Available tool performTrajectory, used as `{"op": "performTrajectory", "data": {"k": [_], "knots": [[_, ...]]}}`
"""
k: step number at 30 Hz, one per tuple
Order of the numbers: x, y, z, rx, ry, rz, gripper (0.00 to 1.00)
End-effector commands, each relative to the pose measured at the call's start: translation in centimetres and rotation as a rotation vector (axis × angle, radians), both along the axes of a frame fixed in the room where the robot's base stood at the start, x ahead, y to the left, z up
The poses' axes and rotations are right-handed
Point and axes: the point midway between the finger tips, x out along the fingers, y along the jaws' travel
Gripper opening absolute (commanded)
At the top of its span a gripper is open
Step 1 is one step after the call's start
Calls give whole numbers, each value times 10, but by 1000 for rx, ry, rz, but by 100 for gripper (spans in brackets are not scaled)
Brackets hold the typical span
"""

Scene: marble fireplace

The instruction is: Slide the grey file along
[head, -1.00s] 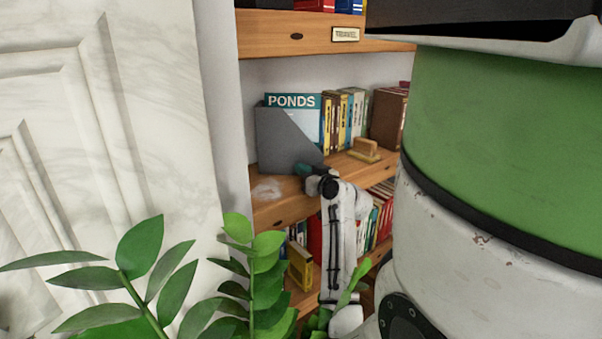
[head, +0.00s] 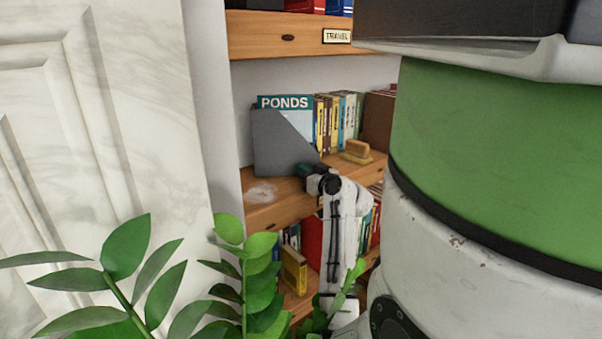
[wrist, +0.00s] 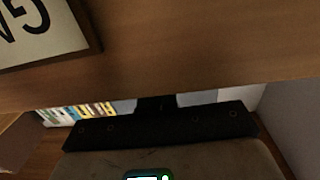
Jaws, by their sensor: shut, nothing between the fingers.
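The grey file (head: 280,148) is an upright holder with a slanted top edge. It stands near the left end of the middle shelf, in front of a teal-topped book lettered PONDS (head: 285,103). My gripper (head: 307,170) is low at the file's right-hand front side, just above the shelf. It is shut and empty. I cannot tell whether it touches the file. In the wrist view my gripper (wrist: 156,104) shows as a dark bar with short dark fingers. A grey surface fills the right edge there; I cannot tell whether it is the file.
A row of books (head: 338,122) stands right of the file, with a wooden block (head: 356,152) in front. A pale smudge (head: 261,192) marks the shelf front. The upper shelf (head: 280,36) is close overhead in the wrist view. Leafy plants (head: 125,262) fill the lower left.

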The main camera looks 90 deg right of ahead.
Motion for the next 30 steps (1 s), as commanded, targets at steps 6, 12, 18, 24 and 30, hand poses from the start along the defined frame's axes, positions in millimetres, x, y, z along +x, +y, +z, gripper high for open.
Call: {"op": "performTrajectory", "data": {"k": [6,12,18,24,30], "knots": [[-5,-4,0,0,-1,-1,0],[-10,-7,-1,1,-1,-1,0],[-14,-11,-1,0,0,-2,0],[-18,-14,0,0,0,-1,0],[-22,-18,-1,1,0,-1,0]]}}
